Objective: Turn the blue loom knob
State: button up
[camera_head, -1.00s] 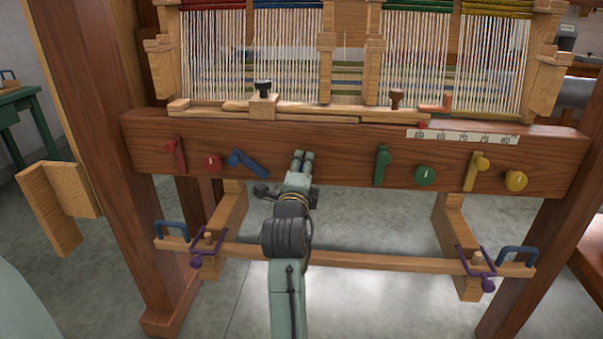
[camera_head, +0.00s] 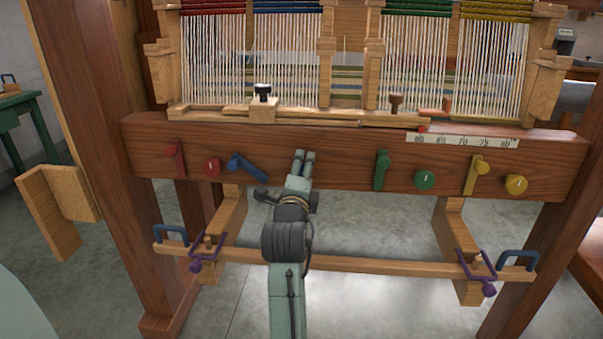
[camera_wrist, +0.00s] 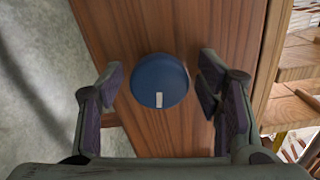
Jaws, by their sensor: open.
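The blue loom knob (camera_wrist: 160,82) is round, with a pale mark near its lower edge in the wrist view. It sits on the brown wooden front beam (camera_wrist: 178,30). My gripper (camera_wrist: 160,92) is open, with one finger on each side of the knob and gaps between. I cannot tell how far the fingertips are from the beam. In the head view my gripper (camera_head: 304,155) is in front of the beam, right of the blue lever (camera_head: 248,166), and the blue knob is hidden behind it.
The beam also bears a red lever (camera_head: 175,159), red knob (camera_head: 211,167), green lever (camera_head: 382,170), green knob (camera_head: 425,179), yellow lever (camera_head: 475,175) and yellow knob (camera_head: 516,184). A wooden crossbar (camera_head: 380,265) with purple clamps lies below.

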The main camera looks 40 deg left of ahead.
aim_at(302, 132)
jog(key=o, duration=0.5)
notch_tip(302, 132, up, 9)
jog(key=shift+w+a, duration=0.15)
jog(key=shift+c, duration=0.2)
jog(key=shift+s+d+r, duration=0.1)
jog(key=shift+s+r, duration=0.05)
jog(key=shift+r, duration=0.25)
jog(key=shift+s+d+r, duration=0.1)
jog(key=shift+r, duration=0.3)
jog(key=c, duration=0.4)
jog(key=shift+d+r, duration=0.15)
jog(key=shift+d, duration=0.1)
jog(key=shift+c, duration=0.3)
jog(key=shift+w+a+f, duration=0.1)
jog(key=shift+w+f, duration=0.1)
jog(key=shift+f, duration=0.15)
jog(key=shift+s, duration=0.1)
